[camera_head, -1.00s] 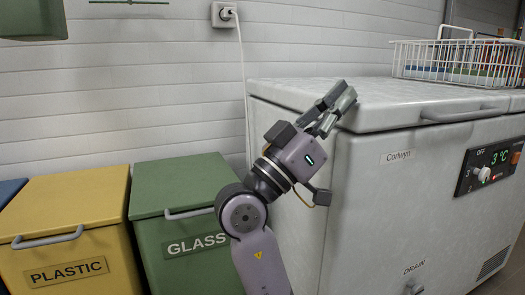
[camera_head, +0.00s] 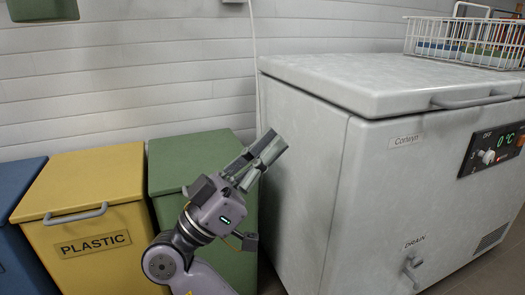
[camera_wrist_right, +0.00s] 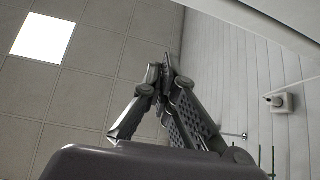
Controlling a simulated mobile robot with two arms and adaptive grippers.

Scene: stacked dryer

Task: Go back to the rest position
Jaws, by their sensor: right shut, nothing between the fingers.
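My right gripper (camera_head: 268,148) is in the head view, in front of the left side of the white chest freezer (camera_head: 300,175). It points up and to the right, shut and empty. In the right wrist view the fingers (camera_wrist_right: 168,62) come together at their tips, with nothing between them. The grey ceiling is behind them. My left gripper is in neither view.
The freezer lid (camera_head: 390,80) is closed, with a white wire basket (camera_head: 465,40) on top. A green bin (camera_head: 190,150), a yellow PLASTIC bin (camera_head: 95,175) and a blue bin (camera_head: 20,190) stand along the white wall (camera_head: 120,70). A wall socket (camera_wrist_right: 279,102) shows in the right wrist view.

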